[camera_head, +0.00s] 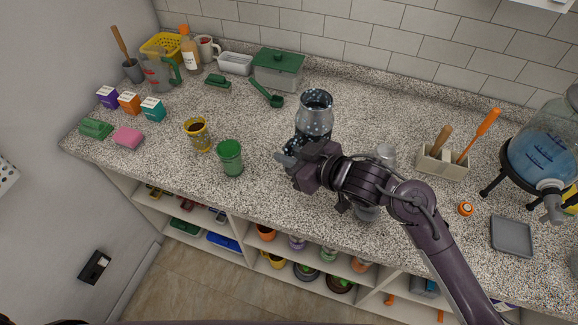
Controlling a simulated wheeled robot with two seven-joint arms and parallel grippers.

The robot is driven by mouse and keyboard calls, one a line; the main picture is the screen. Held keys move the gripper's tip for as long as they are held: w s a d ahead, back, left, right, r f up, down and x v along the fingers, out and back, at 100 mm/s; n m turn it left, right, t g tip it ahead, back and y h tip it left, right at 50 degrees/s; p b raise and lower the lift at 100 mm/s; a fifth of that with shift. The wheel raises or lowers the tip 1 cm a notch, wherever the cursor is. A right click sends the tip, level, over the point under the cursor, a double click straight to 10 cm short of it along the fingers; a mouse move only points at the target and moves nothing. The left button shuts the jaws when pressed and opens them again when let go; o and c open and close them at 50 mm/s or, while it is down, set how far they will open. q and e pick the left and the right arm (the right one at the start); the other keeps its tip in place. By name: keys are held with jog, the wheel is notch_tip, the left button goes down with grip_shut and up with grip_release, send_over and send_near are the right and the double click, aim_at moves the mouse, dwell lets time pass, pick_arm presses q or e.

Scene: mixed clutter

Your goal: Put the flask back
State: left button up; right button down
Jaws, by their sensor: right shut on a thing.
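The flask, as far as I can tell, is the grey-blue speckled vessel (314,118) with a dark open mouth, near the middle of the counter. My right gripper (290,157) is at its lower left side and shut on it. The gripper and wrist hide part of the flask's lower end, so I cannot tell whether its base touches the counter. It looks close to upright. My left gripper is not in view.
A green cup (230,158) and a yellow cup (198,134) stand left of the gripper. Clear glassware (385,154) is close by my right arm. A utensil holder (442,164) and grey tray (511,237) are right. Open shelves hold bowls below the front edge.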

notch_tip(320, 180, down, 4)
jog(key=shift+f, duration=0.2)
dwell(0.3)
jog(key=c, duration=1.8)
grip_release()
jog(key=shift+f, duration=0.2)
jog(key=o, duration=0.4)
jog(key=shift+s, duration=0.1)
jog(key=shift+r, duration=0.2)
jog(key=b+v, duration=0.1)
jog(key=v, duration=1.1)
